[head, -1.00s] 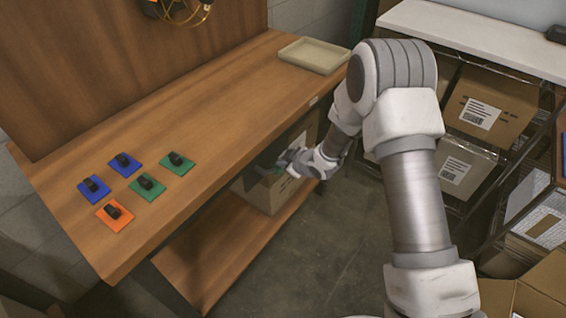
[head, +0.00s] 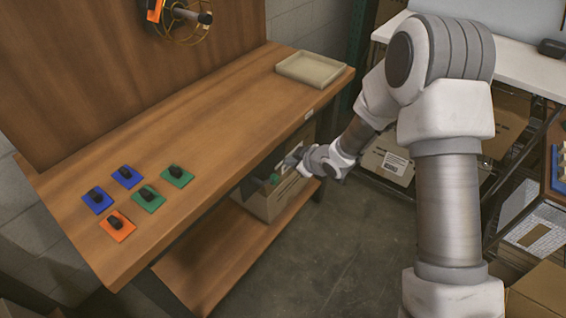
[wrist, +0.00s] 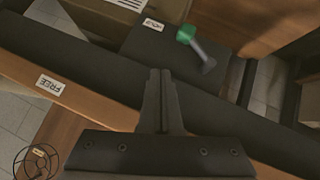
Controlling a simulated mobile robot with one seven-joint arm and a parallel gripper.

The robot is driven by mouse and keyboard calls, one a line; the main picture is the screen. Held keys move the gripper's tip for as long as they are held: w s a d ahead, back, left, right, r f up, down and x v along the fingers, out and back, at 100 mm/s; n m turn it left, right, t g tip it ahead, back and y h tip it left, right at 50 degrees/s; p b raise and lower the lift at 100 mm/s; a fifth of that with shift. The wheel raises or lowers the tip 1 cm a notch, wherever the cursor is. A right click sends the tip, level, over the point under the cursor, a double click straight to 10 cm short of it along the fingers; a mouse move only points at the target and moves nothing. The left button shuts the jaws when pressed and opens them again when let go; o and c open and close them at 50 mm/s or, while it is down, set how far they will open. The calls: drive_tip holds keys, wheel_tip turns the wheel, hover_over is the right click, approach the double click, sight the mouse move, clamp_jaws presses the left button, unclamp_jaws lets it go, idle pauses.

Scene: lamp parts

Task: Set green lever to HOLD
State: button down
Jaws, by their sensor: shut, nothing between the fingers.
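The green lever has a green knob (wrist: 187,34) and a grey shaft (wrist: 202,55) in the wrist view, beside a dark panel under the bench. The shaft slants from its lower-right end up-left to the knob, toward the side with the HOLD label (wrist: 153,24). A FREE label (wrist: 50,84) is on the wooden bench edge, farther left. My gripper (wrist: 160,73) is shut and empty, its tips left of and below the knob in this picture, with a gap between. In the head view, my gripper (head: 291,160) is by the bench front, close to the green knob (head: 274,179).
The wooden bench (head: 210,125) holds several coloured plates with black switches, an orange one (head: 117,226) nearest, and a beige tray (head: 309,69). A cardboard box (head: 268,204) stands on the lower shelf. Shelving with boxes is at right. Floor between is open.

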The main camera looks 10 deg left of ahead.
drive_tip(key=shift+s+d+r, duration=0.25)
drive_tip(key=shift+d+r, duration=0.35)
drive_tip(key=shift+r, duration=0.05)
drive_tip(key=shift+s+d+r, duration=0.2)
drive_tip(key=shift+d+r, duration=0.35)
drive_tip(key=shift+r, duration=0.05)
drive_tip(key=s+d+r+m+t+h, duration=0.1)
drive_tip(key=s+d+r+m+h, duration=0.15)
drive_tip(key=d+r, duration=0.65)
drive_tip(key=s+d+r+m+t+h, duration=0.1)
drive_tip(key=d+r+m+h, duration=0.3)
drive_tip(key=d+r, duration=0.55)
drive_tip(key=s+d+r+m+g, duration=0.1)
drive_tip(key=s+d+r+m, duration=0.15)
drive_tip(key=s, duration=0.55)
drive_tip(key=s+d+r+m+g, duration=0.1)
drive_tip(key=s+d+r+m, duration=0.15)
drive_tip(key=s, duration=0.55)
drive_tip(key=s+d+r+m, duration=0.1)
drive_tip(key=s+r+m, duration=0.25)
drive_tip(key=s, duration=0.45)
wheel_tip(320, 180, up, 13)
drive_tip(key=p, duration=1.3)
drive_tip(key=shift+s+d+f+g+h, duration=0.15)
drive_tip(key=shift+d+f+g+h, duration=0.05)
drive_tip(key=shift+g+h, duration=0.15)
drive_tip(key=shift+a, duration=0.15)
